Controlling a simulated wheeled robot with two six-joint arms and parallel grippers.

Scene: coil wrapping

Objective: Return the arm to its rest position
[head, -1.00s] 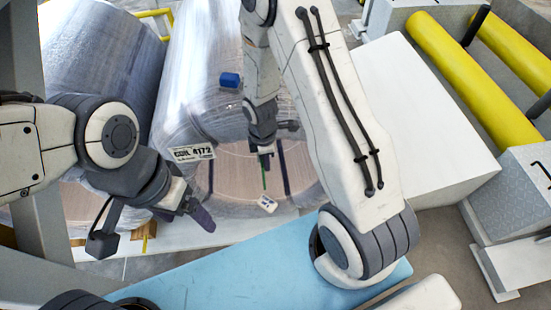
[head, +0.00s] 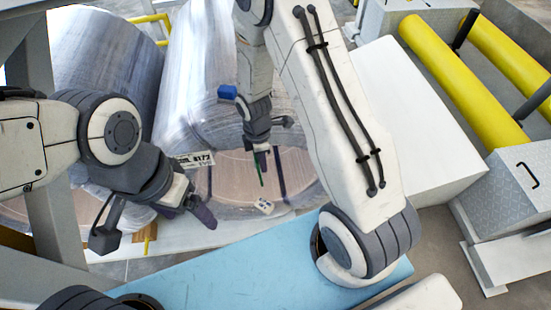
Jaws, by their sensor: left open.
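The wrapped coil (head: 192,80) lies in the middle under shiny clear film, with its flat end face toward me. A white label (head: 197,160) reading "4172" sits at the face's upper left edge and is partly covered. My left gripper (head: 190,212) is at the lower left edge of the face, its dark fingers open and apart from my other arm. My right arm reaches over the coil from above. Its gripper (head: 260,165) hangs in front of the end face, small and partly hidden; its opening is unclear. A thin green piece (head: 260,178) shows at its tip.
A second wrapped coil (head: 105,75) lies to the left. A small blue block (head: 227,92) is near the right wrist. A small white tag (head: 264,207) is at the face's lower edge. A white block (head: 425,120) and yellow rollers (head: 465,75) stand on the right.

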